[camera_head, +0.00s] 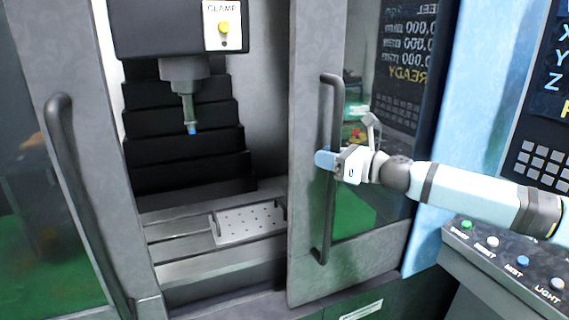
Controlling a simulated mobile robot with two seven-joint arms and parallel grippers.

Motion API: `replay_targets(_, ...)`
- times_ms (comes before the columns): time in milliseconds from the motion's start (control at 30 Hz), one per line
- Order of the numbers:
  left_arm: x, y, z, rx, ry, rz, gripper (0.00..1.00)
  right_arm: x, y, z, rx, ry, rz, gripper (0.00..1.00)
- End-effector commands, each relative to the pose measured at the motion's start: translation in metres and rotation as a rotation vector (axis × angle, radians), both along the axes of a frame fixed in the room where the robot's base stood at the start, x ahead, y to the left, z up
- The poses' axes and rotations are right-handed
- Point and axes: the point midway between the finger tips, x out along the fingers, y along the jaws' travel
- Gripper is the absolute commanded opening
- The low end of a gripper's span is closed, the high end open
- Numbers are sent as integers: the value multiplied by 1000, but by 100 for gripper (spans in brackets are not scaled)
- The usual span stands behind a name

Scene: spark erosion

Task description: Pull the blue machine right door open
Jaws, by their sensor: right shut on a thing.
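The right door (305,215) of the blue machine is a grey framed panel with a dark reflective window. It stands to the right of an open gap that shows the machine's inside. Its dark vertical bar handle (328,225) is on the door's frame. My right gripper (325,160) comes in from the right and is shut on the handle at about mid-height. The jaws hide that part of the handle. The left door (75,130), with its own curved dark handle (62,150), stands at the left of the gap. My left gripper is not in view.
Inside the machine, a spindle head (185,75) hangs above a perforated plate (248,222) on a slotted bed. A CLAMP button (223,28) is at the top.

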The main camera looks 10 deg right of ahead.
Motion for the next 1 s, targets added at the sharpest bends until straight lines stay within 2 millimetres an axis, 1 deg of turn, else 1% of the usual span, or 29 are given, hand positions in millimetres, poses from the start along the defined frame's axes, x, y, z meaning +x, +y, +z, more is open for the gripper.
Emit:
replay_targets(33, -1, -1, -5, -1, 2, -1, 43, 10, -26, 1, 0, -7, -25, 0)
replay_targets(100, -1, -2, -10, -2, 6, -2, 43, 15, -46, 1, 1, -9, -24, 0)
replay_targets(200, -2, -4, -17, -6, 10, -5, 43, 23, -73, 1, 1, -8, -24, 0)
replay_targets(300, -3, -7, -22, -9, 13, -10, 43, 29, -93, 2, 2, -8, -21, 0)
replay_targets(400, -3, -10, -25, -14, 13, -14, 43, 33, -109, 3, 4, -8, -19, 0)
replay_targets(500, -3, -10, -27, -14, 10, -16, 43, 36, -119, 4, 3, -8, -15, 0)
replay_targets(633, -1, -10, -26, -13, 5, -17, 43, 38, -127, 4, 3, -6, -13, 0)
replay_targets(1000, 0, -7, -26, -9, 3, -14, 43, 39, -131, 7, 4, -8, -14, 0)
